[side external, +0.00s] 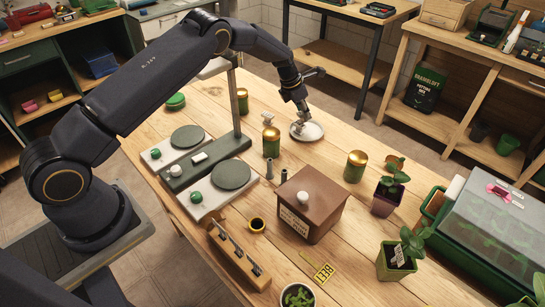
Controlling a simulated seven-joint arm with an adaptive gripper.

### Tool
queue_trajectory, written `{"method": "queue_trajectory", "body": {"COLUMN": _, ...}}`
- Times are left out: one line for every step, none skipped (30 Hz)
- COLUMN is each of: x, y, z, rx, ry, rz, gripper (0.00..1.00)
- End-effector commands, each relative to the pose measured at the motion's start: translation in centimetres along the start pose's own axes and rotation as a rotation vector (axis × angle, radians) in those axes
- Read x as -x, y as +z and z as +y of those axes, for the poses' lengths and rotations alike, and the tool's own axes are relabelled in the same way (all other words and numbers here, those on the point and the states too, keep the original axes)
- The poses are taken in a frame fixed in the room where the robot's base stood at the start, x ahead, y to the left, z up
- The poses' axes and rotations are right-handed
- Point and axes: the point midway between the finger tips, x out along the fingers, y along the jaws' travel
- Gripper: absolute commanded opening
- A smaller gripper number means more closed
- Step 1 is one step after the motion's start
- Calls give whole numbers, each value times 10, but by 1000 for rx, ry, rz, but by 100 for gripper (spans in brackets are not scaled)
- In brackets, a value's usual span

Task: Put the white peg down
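My gripper (302,112) points down at the far side of the wooden table, over a round white dish (312,134). Its fingers are small and dark here, and I cannot tell whether they are open or shut. A small pale shape shows between the fingers and the dish, but I cannot make out whether it is the white peg or whether it is held. No white peg can be told clearly elsewhere. A brown box (318,213) with a white round knob (303,198) stands nearer the camera.
Green-and-gold canisters (271,143) (355,167) stand near the dish. A scale-like stand with a tall post (235,100) and two round pads is to the left. Potted seedlings (400,262) and a clear-lidded green tray (500,235) are at right. A wooden tool rack (232,262) lies in front.

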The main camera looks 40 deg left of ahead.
Motion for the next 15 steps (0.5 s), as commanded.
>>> {"method": "queue_trajectory", "body": {"x": 0, "y": 0, "z": 0, "rx": 0, "ry": 0, "rz": 0, "gripper": 36}}
{"method": "queue_trajectory", "body": {"x": 0, "y": 0, "z": 0, "rx": 0, "ry": 0, "rz": 0, "gripper": 39}}
{"method": "queue_trajectory", "body": {"x": 0, "y": 0, "z": 0, "rx": 0, "ry": 0, "rz": 0, "gripper": 43}}
{"method": "queue_trajectory", "body": {"x": 0, "y": 0, "z": 0, "rx": 0, "ry": 0, "rz": 0, "gripper": 46}}
{"method": "queue_trajectory", "body": {"x": 0, "y": 0, "z": 0, "rx": 0, "ry": 0, "rz": 0, "gripper": 48}}
{"method": "queue_trajectory", "body": {"x": 0, "y": 0, "z": 0, "rx": 0, "ry": 0, "rz": 0, "gripper": 48}}
{"method": "queue_trajectory", "body": {"x": 0, "y": 0, "z": 0, "rx": 0, "ry": 0, "rz": 0, "gripper": 48}}
{"method": "queue_trajectory", "body": {"x": 0, "y": 0, "z": 0, "rx": 0, "ry": 0, "rz": 0, "gripper": 48}}
{"method": "queue_trajectory", "body": {"x": 0, "y": 0, "z": 0, "rx": 0, "ry": 0, "rz": 0, "gripper": 48}}
{"method": "queue_trajectory", "body": {"x": 0, "y": 0, "z": 0, "rx": 0, "ry": 0, "rz": 0, "gripper": 48}}
{"method": "queue_trajectory", "body": {"x": 0, "y": 0, "z": 0, "rx": 0, "ry": 0, "rz": 0, "gripper": 48}}
{"method": "queue_trajectory", "body": {"x": 0, "y": 0, "z": 0, "rx": 0, "ry": 0, "rz": 0, "gripper": 48}}
{"method": "queue_trajectory", "body": {"x": 1, "y": 0, "z": 0, "rx": 0, "ry": 0, "rz": 0, "gripper": 48}}
{"method": "queue_trajectory", "body": {"x": 2, "y": 1, "z": 0, "rx": 0, "ry": 0, "rz": -1, "gripper": 48}}
{"method": "queue_trajectory", "body": {"x": 4, "y": 2, "z": 0, "rx": 0, "ry": 1, "rz": -2, "gripper": 48}}
